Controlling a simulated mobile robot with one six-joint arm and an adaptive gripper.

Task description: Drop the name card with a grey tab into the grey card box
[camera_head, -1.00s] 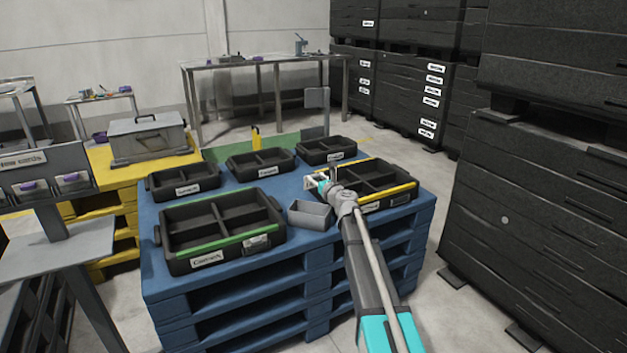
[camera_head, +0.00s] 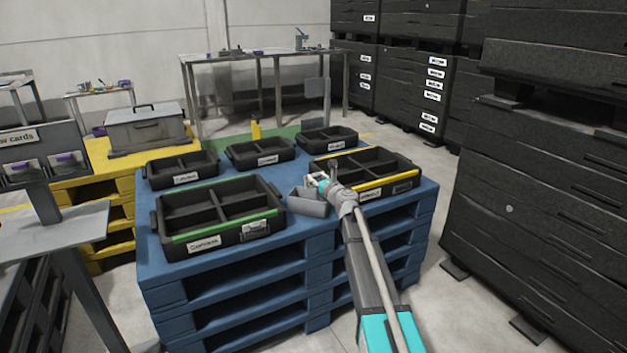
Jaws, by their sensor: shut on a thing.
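My gripper (camera_head: 320,181) is at the right rear side of the small grey card box (camera_head: 309,204), close above its rim. It is shut on a small pale thing, which I take to be the name card. The card is too small and too covered by the jaws to make out its tab. The grey card box is open-topped and stands on the blue pallet stack (camera_head: 245,283) between two black trays. I cannot tell whether the gripper touches the box.
A green-edged black tray (camera_head: 217,242) is left of the box, and a yellow-edged one (camera_head: 385,163) right, beside my arm. Smaller black trays (camera_head: 183,180) stand behind. A card rack (camera_head: 35,157) with purple-tabbed cards is far left. Tall black crates (camera_head: 550,190) line the right.

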